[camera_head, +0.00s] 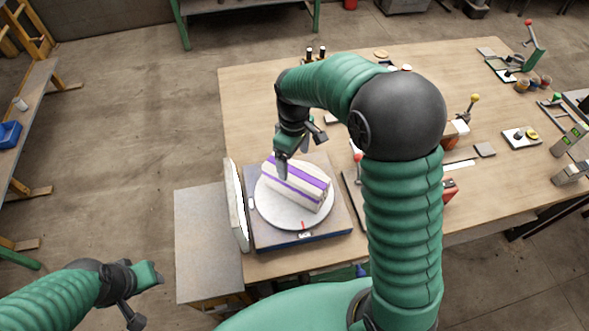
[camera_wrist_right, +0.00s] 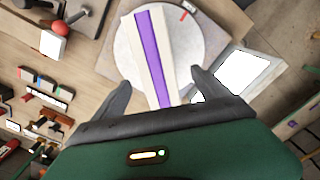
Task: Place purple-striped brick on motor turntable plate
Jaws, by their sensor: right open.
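The purple-striped brick (camera_head: 297,182) is white with purple stripes. It lies on the round pale turntable plate (camera_head: 292,213), which sits on a square grey base with a blue front edge. In the right wrist view the brick (camera_wrist_right: 152,60) lies across the plate (camera_wrist_right: 193,45), its near end close to the gripper. My right gripper (camera_head: 300,155) is just above the brick, pointing down at its far-left part. In the right wrist view its fingers (camera_wrist_right: 160,90) are spread, with the brick's near end between them and no finger clearly touching it. My left gripper (camera_head: 146,296) is off the table at lower left.
A white-faced panel (camera_head: 236,205) stands upright at the left edge of the turntable base. A grey side table (camera_head: 208,240) is left of it. Tools and small parts crowd the wooden table (camera_head: 255,110) to the right; its far-left part is clear.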

